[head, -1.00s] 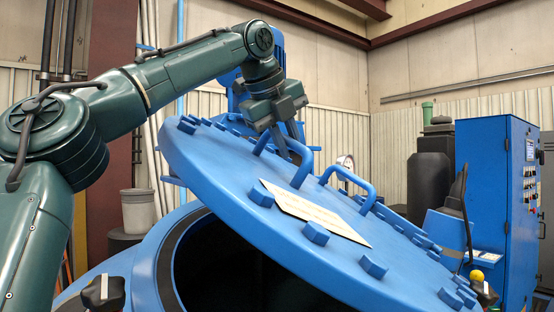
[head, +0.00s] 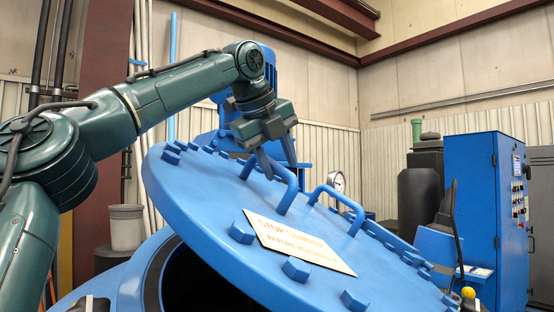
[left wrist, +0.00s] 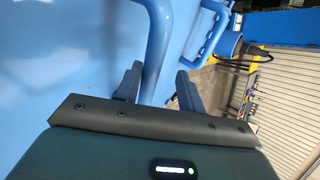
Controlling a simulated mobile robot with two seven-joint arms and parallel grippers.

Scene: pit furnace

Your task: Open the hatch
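The hatch is a round blue lid (head: 220,205) with bolts around its rim. It stands tilted, with its left side raised above the dark round opening (head: 195,285). Two blue bar handles stick up from the lid, a near one (head: 287,192) and a farther right one (head: 345,205). My left gripper (head: 278,160) is at the near handle. In the left wrist view the handle bar (left wrist: 158,55) passes between the two spread fingers (left wrist: 160,85), close to the left finger, with a gap on the right. My right gripper is out of view.
A blue control cabinet (head: 480,220) and a dark cylinder (head: 418,195) stand at the right. A round gauge (head: 337,181) is behind the lid. A grey bucket (head: 126,228) stands at the left. A sign (head: 295,243) lies on the lid.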

